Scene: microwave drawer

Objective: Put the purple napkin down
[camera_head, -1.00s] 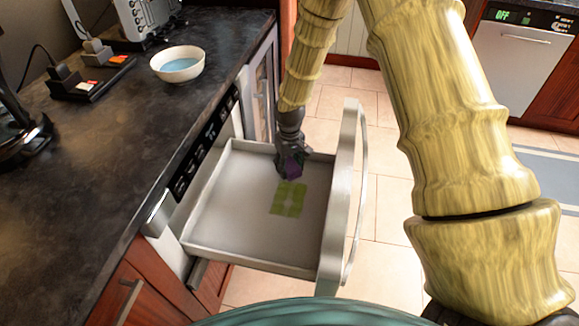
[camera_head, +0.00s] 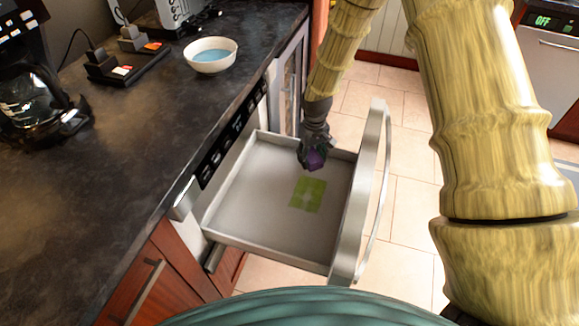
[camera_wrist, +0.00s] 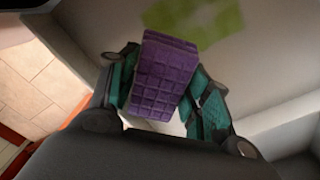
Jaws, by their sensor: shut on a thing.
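The purple napkin (camera_wrist: 163,75) is a small block with a grid texture, held between the two teal-padded fingers of my gripper (camera_wrist: 165,95) in the wrist view. In the head view my gripper (camera_head: 314,150) hangs over the far part of the open microwave drawer (camera_head: 232,225), with the purple napkin (camera_head: 315,160) at its tip. A flat green patch (camera_head: 307,195) lies on the drawer floor, just nearer than the napkin. It also shows beyond the napkin in the wrist view (camera_wrist: 205,15). I cannot tell how high the napkin is above the drawer floor.
The drawer front with its handle (camera_head: 375,200) stands on the right. A white bowl with blue contents (camera_head: 210,55), a coffee maker (camera_head: 38,105) and a black power strip (camera_head: 128,65) are on the dark counter (camera_head: 130,170). The drawer floor around the green patch is clear.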

